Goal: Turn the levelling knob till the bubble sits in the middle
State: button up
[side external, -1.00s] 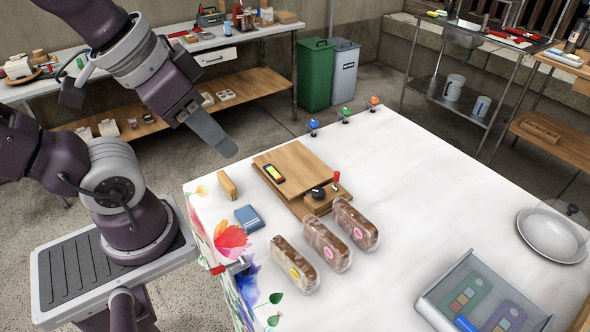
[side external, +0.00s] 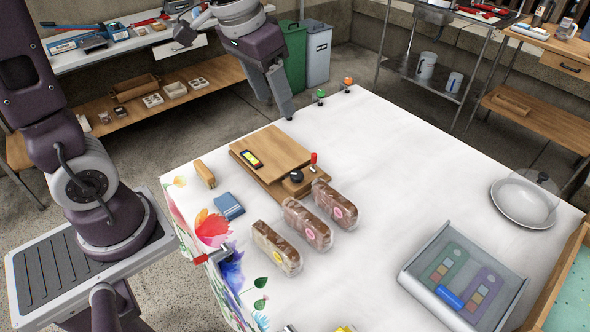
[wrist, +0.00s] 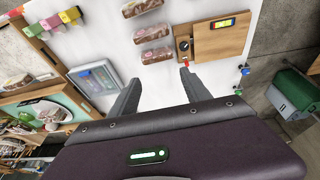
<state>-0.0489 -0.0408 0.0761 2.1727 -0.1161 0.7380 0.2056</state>
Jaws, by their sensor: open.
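The wooden levelling board (side external: 262,146) lies on the white table with a black knob (side external: 296,176) at its near right end and a red-topped peg (side external: 314,158) beside it. A yellow-green vial (side external: 251,158) in a dark frame sits on the board's left part; the bubble is too small to place. My gripper (side external: 287,117) is above the table's far edge, beyond the board and apart from the knob. In the wrist view my gripper (wrist: 160,75) has its fingers spread, with nothing between them. The knob (wrist: 184,46) and vial (wrist: 222,23) lie ahead of the right finger.
Several wrapped loaves (side external: 307,222) lie close in front of the knob. A blue book (side external: 229,206) and a wooden block (side external: 205,173) are left of the board. A clear-walled tray (side external: 462,279) and white plate (side external: 524,203) are to the right.

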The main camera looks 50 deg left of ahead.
jog(key=w+a+f+g, duration=0.1)
jog(key=w+a+f, duration=0.1)
jog(key=w+f, duration=0.4)
jog(key=g, duration=0.2)
send_over(297, 174)
jog(key=shift+y, duration=0.3)
notch_tip(297, 174, down, 19)
jog(key=shift+f, duration=0.1)
notch_tip(297, 174, down, 7)
jog(key=shift+r, duration=0.2)
grip_shut()
